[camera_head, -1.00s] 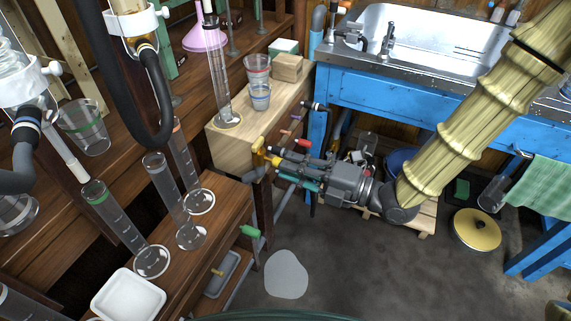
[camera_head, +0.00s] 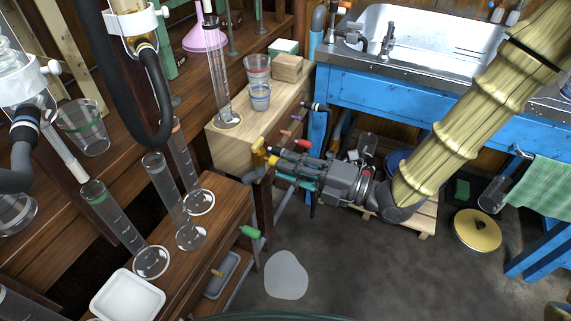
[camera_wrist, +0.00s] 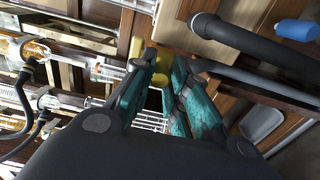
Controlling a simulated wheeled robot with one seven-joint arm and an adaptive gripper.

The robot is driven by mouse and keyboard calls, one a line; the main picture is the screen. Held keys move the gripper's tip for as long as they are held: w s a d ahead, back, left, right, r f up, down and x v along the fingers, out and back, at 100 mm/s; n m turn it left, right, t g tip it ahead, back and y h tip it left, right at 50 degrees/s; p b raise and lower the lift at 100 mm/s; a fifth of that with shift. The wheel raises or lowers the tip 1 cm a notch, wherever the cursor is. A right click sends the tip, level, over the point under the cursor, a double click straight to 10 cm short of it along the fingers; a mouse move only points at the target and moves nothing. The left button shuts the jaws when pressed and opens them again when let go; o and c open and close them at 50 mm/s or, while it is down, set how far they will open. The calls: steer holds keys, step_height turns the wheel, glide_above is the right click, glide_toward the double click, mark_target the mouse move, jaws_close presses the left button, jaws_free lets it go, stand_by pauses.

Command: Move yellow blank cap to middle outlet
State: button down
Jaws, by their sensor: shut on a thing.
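My gripper (camera_head: 275,168), with teal finger pads, reaches left from the arm to the side of the pale wooden bench. In the wrist view my gripper (camera_wrist: 163,68) has its fingertips around yellow parts and is shut on the yellow blank cap (camera_wrist: 160,80). Yellow also shows at the fingertips in the head view, at the yellow cap (camera_head: 272,160). Another yellow piece (camera_head: 258,145) sits just beyond it, and I cannot tell whether the two touch. The fingers partly hide the cap and the fitting behind it. I cannot make out which outlet is the middle one.
A red-ended part (camera_head: 303,144) lies close above my fingers, with small coloured taps (camera_head: 290,132) behind. A grey pipe (camera_head: 263,200) runs down below. A green-capped outlet (camera_head: 249,232) is nearer. Glass cylinders (camera_head: 167,190) stand on the left shelf.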

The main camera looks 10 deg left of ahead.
stand_by(0.4)
steer(key=c, duration=1.3)
jaws_free()
steer(key=v, duration=1.2)
